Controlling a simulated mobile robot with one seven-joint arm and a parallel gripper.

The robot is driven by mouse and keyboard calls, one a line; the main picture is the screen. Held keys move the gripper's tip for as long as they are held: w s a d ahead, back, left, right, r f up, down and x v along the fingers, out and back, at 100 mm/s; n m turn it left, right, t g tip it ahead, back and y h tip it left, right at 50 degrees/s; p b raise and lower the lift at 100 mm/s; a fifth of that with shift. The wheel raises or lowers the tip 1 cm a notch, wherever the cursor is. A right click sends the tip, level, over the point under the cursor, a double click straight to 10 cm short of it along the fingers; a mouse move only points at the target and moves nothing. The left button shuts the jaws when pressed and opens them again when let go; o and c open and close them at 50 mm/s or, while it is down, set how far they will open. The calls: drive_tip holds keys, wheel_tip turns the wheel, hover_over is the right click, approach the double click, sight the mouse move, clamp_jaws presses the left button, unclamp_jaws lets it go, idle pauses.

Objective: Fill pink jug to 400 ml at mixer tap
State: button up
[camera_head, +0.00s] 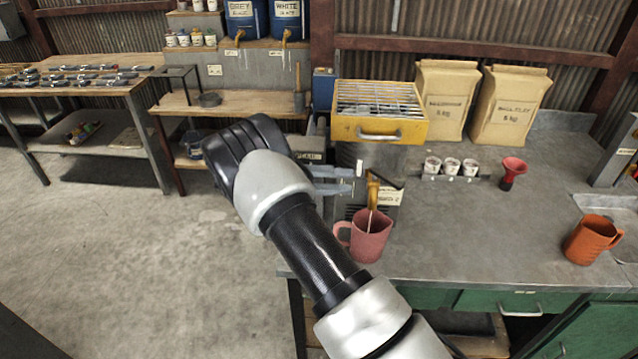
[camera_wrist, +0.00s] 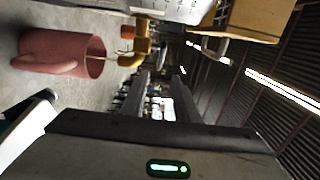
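The pink jug (camera_head: 367,236) stands upright on the grey worktop, its handle to the left. The yellow mixer tap (camera_head: 373,188) is above it, and a thin pale line, which looks like a stream, runs from the spout into the jug mouth. The fill level cannot be read. My gripper (camera_head: 352,180) is just left of the tap, above the jug, with its two fingers apart and nothing visibly held. The wrist view shows the jug (camera_wrist: 52,53) and the tap (camera_wrist: 140,46) sideways, beyond the fingers (camera_wrist: 158,92); I cannot tell whether they touch the tap.
A yellow box with a grille (camera_head: 380,118) sits above the tap. Two paper bags (camera_head: 445,98), several small cups (camera_head: 451,167) and a red funnel (camera_head: 512,172) stand to the right. An orange jug (camera_head: 590,240) is at far right. The worktop between the jugs is clear.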

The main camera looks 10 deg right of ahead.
drive_tip(key=shift+v, duration=2.35)
